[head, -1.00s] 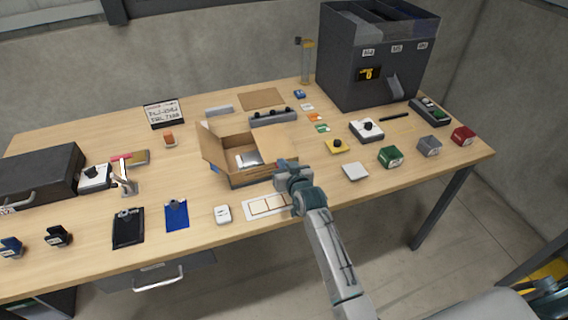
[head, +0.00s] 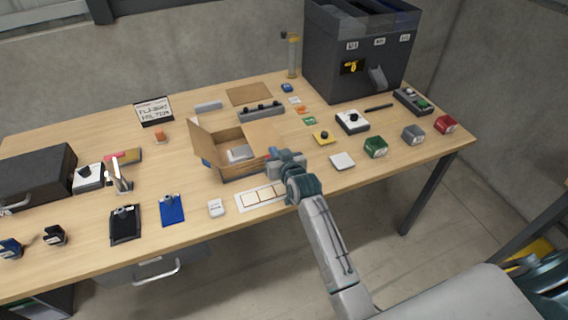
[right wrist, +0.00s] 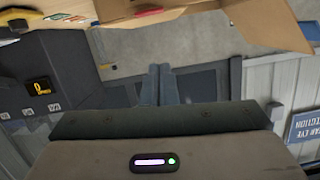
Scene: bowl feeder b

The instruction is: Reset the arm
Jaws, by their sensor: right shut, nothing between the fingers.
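My right gripper (head: 272,156) is at the front right side of the open cardboard box (head: 245,172) in the head view. Its fingers point toward the box and hide part of its right side. In the right wrist view the two dark fingers (right wrist: 160,84) lie together with nothing between them. The box flaps (right wrist: 262,24) show at the top right of that view. A pale grey item (head: 240,153) lies inside the box. My left gripper does not show.
A white strip with framed squares (head: 262,196) lies just in front of the gripper. The dark bowl-feeder cabinet (head: 350,85) stands at the back right. Floor is free in front of the table.

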